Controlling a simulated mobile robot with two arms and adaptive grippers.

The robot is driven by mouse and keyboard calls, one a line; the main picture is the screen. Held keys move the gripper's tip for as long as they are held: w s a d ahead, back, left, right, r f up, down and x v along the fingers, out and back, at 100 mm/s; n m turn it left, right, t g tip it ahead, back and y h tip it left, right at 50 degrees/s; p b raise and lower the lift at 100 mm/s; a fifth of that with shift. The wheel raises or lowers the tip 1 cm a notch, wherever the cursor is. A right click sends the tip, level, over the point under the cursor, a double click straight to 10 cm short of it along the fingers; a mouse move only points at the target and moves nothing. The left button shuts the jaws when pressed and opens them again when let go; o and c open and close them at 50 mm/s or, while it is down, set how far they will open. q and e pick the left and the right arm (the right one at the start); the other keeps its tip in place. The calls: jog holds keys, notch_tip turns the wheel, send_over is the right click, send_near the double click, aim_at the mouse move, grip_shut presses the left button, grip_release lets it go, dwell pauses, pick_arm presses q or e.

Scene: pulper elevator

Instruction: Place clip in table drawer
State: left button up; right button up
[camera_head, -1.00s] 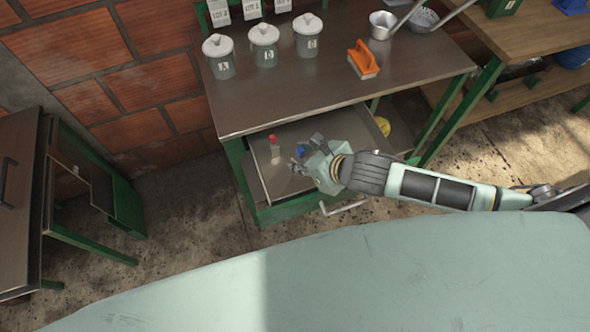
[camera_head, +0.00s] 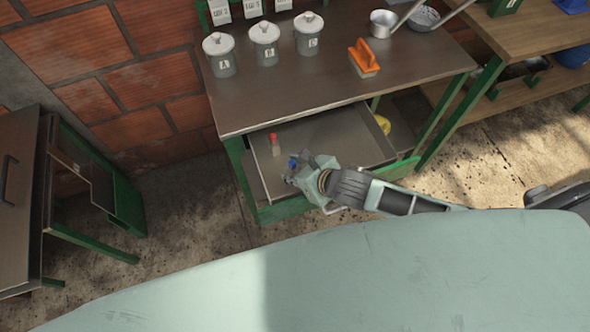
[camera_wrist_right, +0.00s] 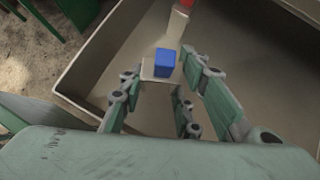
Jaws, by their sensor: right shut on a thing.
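The table drawer (camera_head: 335,138) is pulled out below the metal table and also fills much of the right wrist view (camera_wrist_right: 125,40). My right gripper (camera_head: 297,172) is over the front part of the drawer. Its fingers (camera_wrist_right: 160,82) are shut on a small blue piece with a pale base (camera_wrist_right: 165,63), which I take to be the clip. In the head view the blue part (camera_head: 292,162) shows at the fingertips. Whether it touches the drawer floor I cannot tell. My left gripper is not in view.
A red-topped pale piece (camera_head: 274,143) is in the drawer, just beyond the clip. The drawer's right side looks empty.

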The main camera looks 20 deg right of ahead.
jog(key=shift+s+f, duration=0.15)
jog(key=shift+f, duration=0.35)
jog(key=o, duration=0.7)
jog(key=shift+s, duration=0.1)
jog(key=o, duration=0.4)
jog(key=shift+s+f, duration=0.15)
jog(key=shift+f, duration=0.05)
jog(key=shift+c, duration=0.2)
jog(key=shift+r, duration=0.5)
jog(key=w+v, duration=0.1)
jog(key=v, duration=1.1)
jog(key=shift+r, duration=0.4)
jog(key=shift+s+r+p, duration=0.1)
jog(key=shift+p, duration=0.2)
